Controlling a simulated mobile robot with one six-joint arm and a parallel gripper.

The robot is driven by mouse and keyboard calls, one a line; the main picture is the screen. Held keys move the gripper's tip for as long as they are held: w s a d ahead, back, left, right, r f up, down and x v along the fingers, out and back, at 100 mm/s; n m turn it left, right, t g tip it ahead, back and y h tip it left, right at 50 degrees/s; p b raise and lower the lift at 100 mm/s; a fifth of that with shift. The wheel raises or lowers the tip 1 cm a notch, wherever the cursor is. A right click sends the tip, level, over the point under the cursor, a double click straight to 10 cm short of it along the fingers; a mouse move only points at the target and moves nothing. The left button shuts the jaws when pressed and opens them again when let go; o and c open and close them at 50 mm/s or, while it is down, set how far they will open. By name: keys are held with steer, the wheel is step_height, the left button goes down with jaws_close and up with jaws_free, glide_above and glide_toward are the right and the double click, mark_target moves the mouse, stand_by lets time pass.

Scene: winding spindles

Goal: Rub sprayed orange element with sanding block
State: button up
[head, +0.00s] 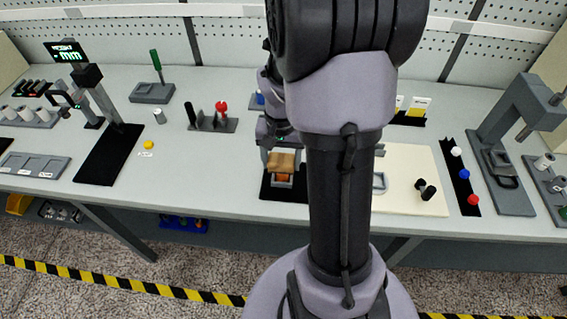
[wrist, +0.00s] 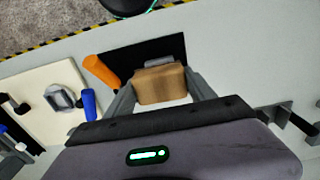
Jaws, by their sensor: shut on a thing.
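My gripper (wrist: 163,82) is shut on the tan-brown sanding block (wrist: 160,86), which sits between its two grey fingers in the wrist view. In the head view the block (head: 282,161) is low over a black mat (head: 270,190) on the bench. A small orange patch (head: 284,178) shows just below the block there. I cannot tell if this is the same orange thing. Contact under the block is hidden.
A blue rounded piece (wrist: 90,104) stands near the left finger in the wrist view. A cream board (head: 408,165) with small dark parts (head: 426,190) lies to the right. A rack with a red-topped tool (head: 222,110) stands to the left. Bench in front of it is clear.

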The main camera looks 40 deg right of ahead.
steer(key=shift+r+p, duration=1.8)
steer(key=shift+r, duration=0.65)
steer(key=shift+f, duration=0.1)
